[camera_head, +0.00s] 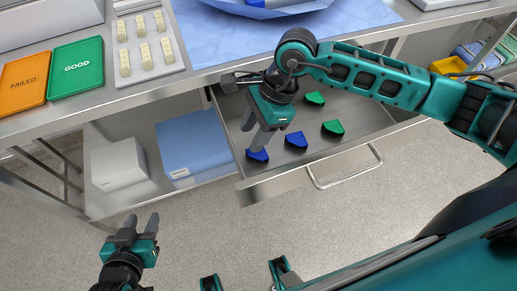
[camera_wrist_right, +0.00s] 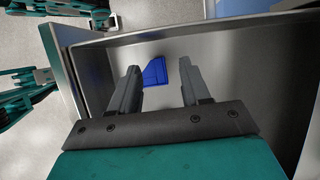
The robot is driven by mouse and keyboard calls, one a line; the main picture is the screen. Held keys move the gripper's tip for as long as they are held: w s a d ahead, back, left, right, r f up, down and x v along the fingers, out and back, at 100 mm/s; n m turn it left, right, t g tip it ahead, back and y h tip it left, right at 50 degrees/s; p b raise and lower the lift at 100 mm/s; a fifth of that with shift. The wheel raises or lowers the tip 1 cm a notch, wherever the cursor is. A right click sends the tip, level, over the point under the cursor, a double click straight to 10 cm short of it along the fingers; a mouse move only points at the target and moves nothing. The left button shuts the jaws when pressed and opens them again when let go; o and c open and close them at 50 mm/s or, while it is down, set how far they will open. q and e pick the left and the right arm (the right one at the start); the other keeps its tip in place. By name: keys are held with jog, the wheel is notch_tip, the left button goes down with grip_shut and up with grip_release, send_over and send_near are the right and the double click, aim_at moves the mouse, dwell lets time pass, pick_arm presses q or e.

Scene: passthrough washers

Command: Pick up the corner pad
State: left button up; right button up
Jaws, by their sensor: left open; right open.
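Two blue corner pads and two green ones lie in the open metal drawer. The front-left blue pad (camera_head: 258,156) is right below my right gripper (camera_head: 256,145). In the right wrist view this blue pad (camera_wrist_right: 155,73) shows between the two open fingers of my right gripper (camera_wrist_right: 159,67), nearer the left finger, which overlaps its edge. I cannot tell whether they touch. The other blue pad (camera_head: 296,140) lies to its right, with green pads (camera_head: 333,128) and (camera_head: 315,98) behind. My left gripper (camera_head: 140,222) is open and empty over the floor at lower left.
The drawer's front wall (camera_head: 300,172) and handle (camera_head: 345,168) stand close to the pads. The bench above holds an orange FAILED tray (camera_head: 24,82), a green GOOD tray (camera_head: 76,66) and a white rack (camera_head: 145,46). A blue box (camera_head: 193,142) is on the lower shelf.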

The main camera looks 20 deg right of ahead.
aim_at(247, 151)
jog(key=x, duration=0.5)
jog(key=shift+s+d+f, duration=0.1)
jog(key=shift+d+f, duration=0.15)
jog(key=shift+f, duration=0.05)
grip_shut()
